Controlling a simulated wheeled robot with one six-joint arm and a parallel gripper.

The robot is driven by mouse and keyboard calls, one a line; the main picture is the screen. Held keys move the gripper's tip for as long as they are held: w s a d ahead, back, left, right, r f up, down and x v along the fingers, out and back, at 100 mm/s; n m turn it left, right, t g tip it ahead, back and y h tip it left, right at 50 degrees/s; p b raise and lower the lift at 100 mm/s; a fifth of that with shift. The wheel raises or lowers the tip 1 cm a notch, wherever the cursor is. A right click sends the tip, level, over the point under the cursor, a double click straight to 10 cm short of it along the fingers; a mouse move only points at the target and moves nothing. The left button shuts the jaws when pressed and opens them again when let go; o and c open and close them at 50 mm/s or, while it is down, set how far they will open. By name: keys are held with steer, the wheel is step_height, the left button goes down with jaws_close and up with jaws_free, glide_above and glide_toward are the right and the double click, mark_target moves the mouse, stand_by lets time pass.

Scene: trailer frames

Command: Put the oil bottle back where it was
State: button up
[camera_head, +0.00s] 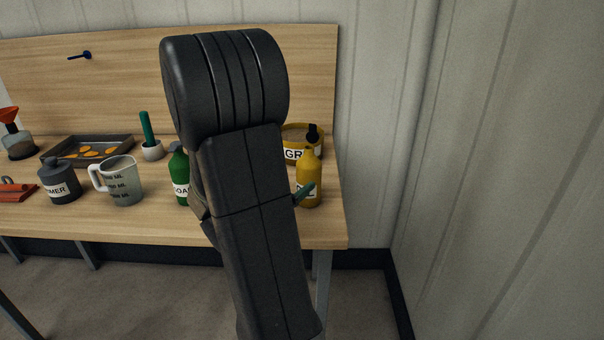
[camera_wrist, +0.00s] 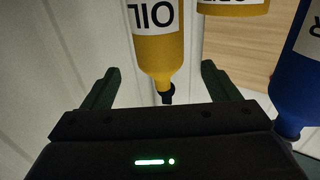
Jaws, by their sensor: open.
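The yellow oil bottle (camera_head: 309,170) with a black cap stands upright on the workbench (camera_head: 290,229) near its right end. One green finger of my gripper (camera_head: 304,193) shows across the front of its label; the rest of the gripper is hidden behind my arm. In the wrist view my gripper (camera_wrist: 160,75) is open, with one finger on each side of the oil bottle (camera_wrist: 158,55). Gaps show between the fingers and the bottle, and its black cap points toward the palm.
A yellow can (camera_head: 293,154) stands behind the oil bottle. A blue labelled container (camera_wrist: 300,90) is close beside the right finger. A green soap bottle (camera_head: 180,178), measuring jug (camera_head: 123,183) and grey bottle (camera_head: 60,181) stand left. A wall (camera_head: 500,150) rises beyond the bench's right end.

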steer(key=shift+v, duration=1.35)
stand_by(1.1)
